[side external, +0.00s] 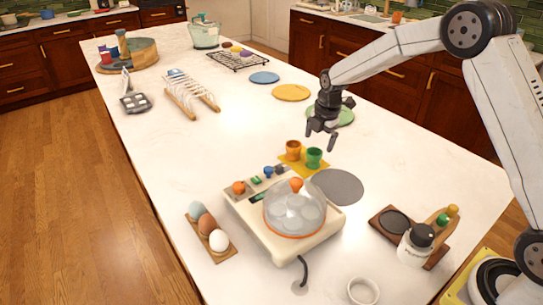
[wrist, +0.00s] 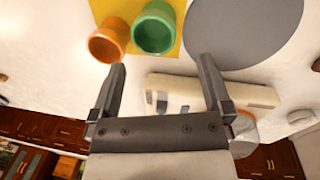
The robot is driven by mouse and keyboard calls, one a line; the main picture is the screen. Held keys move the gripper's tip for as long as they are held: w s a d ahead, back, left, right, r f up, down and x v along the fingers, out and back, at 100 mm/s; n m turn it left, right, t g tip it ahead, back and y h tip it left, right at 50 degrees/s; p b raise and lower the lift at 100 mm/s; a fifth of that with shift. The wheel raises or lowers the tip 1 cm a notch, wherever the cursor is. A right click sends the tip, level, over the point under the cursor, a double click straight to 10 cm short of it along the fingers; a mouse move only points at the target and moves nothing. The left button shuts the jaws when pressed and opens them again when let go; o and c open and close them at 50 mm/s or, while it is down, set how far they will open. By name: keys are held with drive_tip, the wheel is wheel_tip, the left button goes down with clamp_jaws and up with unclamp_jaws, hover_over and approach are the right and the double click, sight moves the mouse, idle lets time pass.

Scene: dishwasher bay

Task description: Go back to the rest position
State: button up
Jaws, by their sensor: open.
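My gripper (side external: 322,134) is open and empty, held above the long white counter (side external: 165,175). It hangs above and a little behind the orange cup (side external: 293,150) and the green cup (side external: 314,158), which stand on a yellow mat (side external: 318,169). In the wrist view my gripper (wrist: 163,88) shows its two fingers well apart with nothing between them. The orange cup (wrist: 109,40) and green cup (wrist: 155,27) are beyond the fingertips there. The cups look apart from the gripper.
The cooker with its clear lid (side external: 295,210), the egg holder (side external: 211,232) and a grey disc (side external: 337,186) are near the front. A dish rack (side external: 192,95), blue plate (side external: 264,77), yellow plate (side external: 291,93) and green plate (side external: 343,115) lie farther back. A seasoning tray (side external: 393,222) is at right.

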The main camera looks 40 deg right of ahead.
drive_tip(key=s+a+m, duration=0.3)
drive_tip(key=s+m, duration=0.6)
drive_tip(key=s, duration=0.3)
drive_tip(key=s+a+r+m+t, duration=0.1)
drive_tip(key=s+a+m, duration=0.2)
drive_tip(key=s+m, duration=0.7)
drive_tip(key=s, duration=0.3)
drive_tip(key=shift+a+m, duration=0.3)
